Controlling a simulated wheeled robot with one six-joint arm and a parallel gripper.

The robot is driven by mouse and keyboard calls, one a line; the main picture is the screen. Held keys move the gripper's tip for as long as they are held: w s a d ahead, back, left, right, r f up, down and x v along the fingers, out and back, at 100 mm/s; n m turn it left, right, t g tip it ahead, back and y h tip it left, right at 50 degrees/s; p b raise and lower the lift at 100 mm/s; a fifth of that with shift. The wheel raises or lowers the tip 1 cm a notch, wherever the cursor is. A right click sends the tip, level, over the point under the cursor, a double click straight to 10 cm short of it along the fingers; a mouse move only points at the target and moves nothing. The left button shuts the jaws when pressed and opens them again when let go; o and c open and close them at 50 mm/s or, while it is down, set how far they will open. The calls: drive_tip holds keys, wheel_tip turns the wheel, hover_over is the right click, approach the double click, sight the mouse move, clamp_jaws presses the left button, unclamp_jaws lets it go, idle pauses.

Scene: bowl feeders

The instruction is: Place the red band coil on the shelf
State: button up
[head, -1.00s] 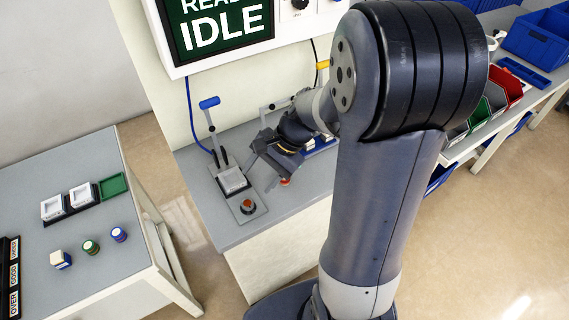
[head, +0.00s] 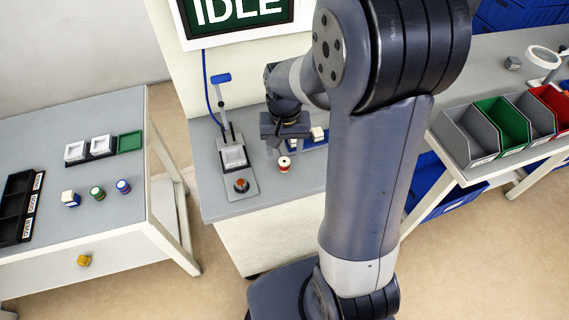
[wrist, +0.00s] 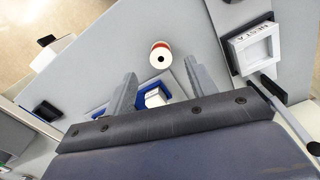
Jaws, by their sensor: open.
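The red band coil (head: 284,163), a small pale spool with a red band, stands upright on the grey bench right of the press fixture. In the wrist view the coil (wrist: 160,56) shows from above, beyond and between the fingertips, touched by neither. My gripper (head: 285,135) is over the bench just behind the coil, open and empty; both fingers (wrist: 162,82) show in the wrist view. I cannot tell which surface is the shelf.
The left table (head: 110,220) holds several small spools and trays. Bins (head: 500,125) stand at right.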

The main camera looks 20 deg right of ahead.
sight(284, 161)
wheel_tip(284, 161, down, 5)
drive_tip(key=shift+f, duration=0.1)
idle(0.3)
drive_tip(key=c, duration=1.1)
drive_tip(key=shift+w, duration=0.1)
drive_tip(key=shift+c, duration=0.2)
wheel_tip(284, 161, up, 10)
drive_tip(key=shift+p, duration=0.3)
